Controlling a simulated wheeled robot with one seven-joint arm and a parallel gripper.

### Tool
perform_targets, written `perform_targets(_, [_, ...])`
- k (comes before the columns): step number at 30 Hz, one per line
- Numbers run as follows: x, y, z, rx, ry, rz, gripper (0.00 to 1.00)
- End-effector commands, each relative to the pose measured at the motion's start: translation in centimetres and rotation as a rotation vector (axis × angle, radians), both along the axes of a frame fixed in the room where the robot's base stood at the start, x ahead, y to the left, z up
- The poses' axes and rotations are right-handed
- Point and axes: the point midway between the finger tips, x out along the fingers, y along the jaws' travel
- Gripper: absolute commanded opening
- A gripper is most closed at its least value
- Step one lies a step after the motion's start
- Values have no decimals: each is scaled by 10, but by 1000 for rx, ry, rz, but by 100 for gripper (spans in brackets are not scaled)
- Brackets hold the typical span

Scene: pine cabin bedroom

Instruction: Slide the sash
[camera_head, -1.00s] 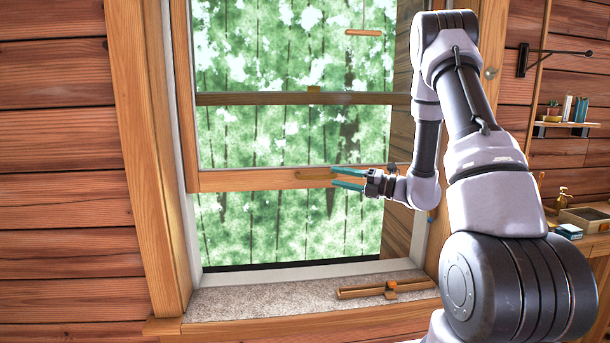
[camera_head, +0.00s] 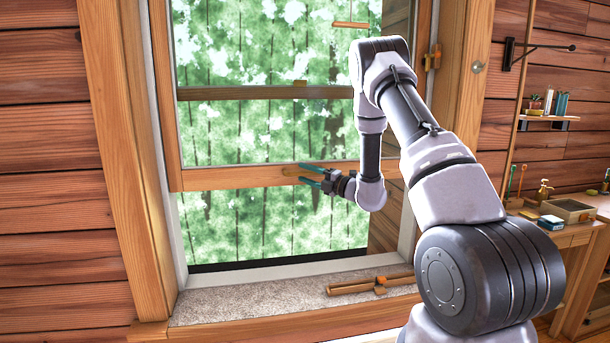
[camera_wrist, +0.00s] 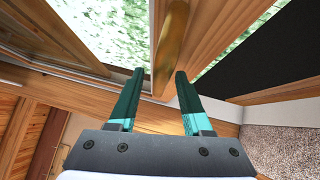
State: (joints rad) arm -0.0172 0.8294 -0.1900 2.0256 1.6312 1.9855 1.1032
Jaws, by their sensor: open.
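The lower window sash (camera_head: 225,178) stands partly raised, with a wide gap between its bottom rail and the sill. A brass-coloured handle (camera_head: 289,170) is on that rail; its right part is hidden behind my gripper. My gripper (camera_head: 301,173) is open, its teal fingers pointing left at the handle. In the wrist view the handle (camera_wrist: 172,40) runs lengthwise between the open fingertips (camera_wrist: 159,72), nearer the right one. I cannot tell whether either finger touches it.
Wooden frame posts (camera_head: 112,160) flank the opening. A desk with a box (camera_head: 568,209) is at right, under a small shelf (camera_head: 545,118). The sill's left part is clear.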

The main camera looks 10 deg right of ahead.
Motion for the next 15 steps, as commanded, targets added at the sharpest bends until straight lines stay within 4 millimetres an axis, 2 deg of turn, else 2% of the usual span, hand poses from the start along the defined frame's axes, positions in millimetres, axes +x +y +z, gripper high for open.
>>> perform_targets(10, [4,4,1,-1,0,-1,50])
perform_targets(11, [4,4,1,-1,0,-1,46])
perform_targets(12, [4,4,1,-1,0,-1,30])
perform_targets(14, [4,4,1,-1,0,-1,8])
perform_targets(15, [4,4,1,-1,-1,0,0])
